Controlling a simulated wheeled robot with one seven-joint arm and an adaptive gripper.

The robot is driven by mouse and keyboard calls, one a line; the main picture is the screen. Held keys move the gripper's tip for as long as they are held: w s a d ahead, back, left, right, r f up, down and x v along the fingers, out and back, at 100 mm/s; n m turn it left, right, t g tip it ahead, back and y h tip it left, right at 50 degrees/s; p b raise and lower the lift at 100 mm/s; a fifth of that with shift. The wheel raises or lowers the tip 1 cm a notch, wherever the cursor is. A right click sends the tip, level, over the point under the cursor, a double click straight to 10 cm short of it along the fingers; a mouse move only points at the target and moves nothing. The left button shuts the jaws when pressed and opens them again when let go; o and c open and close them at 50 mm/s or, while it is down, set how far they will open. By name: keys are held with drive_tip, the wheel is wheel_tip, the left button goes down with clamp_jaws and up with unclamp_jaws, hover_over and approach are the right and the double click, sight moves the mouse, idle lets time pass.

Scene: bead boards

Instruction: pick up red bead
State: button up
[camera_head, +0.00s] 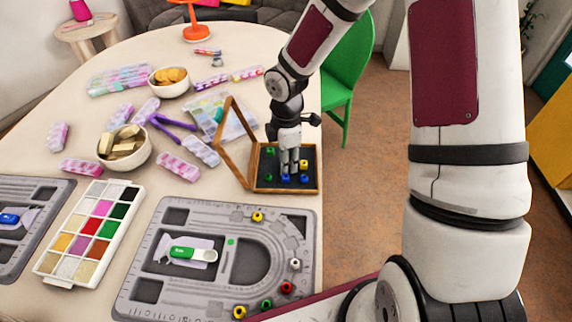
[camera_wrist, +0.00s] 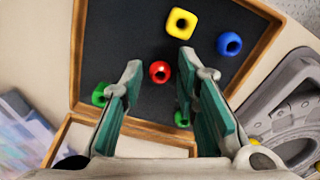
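A red bead (camera_wrist: 159,72) lies on the dark floor of the open wooden box (camera_head: 318,168). In the wrist view it shows in the gap between my fingertips, near their ends and touching neither. My gripper (camera_wrist: 160,66) is open and empty, pointing down over the box. In the head view my gripper (camera_head: 290,170) is inside the box outline, and the red bead there is hidden, apparently behind it. I cannot tell the height of the fingertips above the box floor. Another red bead (camera_head: 286,287) sits on the grey bead board (camera_head: 140,290).
Around the red bead lie a yellow bead (camera_wrist: 181,22), a blue bead (camera_wrist: 229,44) and green beads (camera_wrist: 102,95), one partly behind my right finger. The box's lid frame (camera_head: 232,140) stands raised on the left. A white colour tray (camera_head: 64,281) stands farther left.

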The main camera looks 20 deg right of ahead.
drive_tip(key=c, duration=0.5)
drive_tip(key=shift+r, duration=0.1)
drive_tip(key=shift+c, duration=0.2)
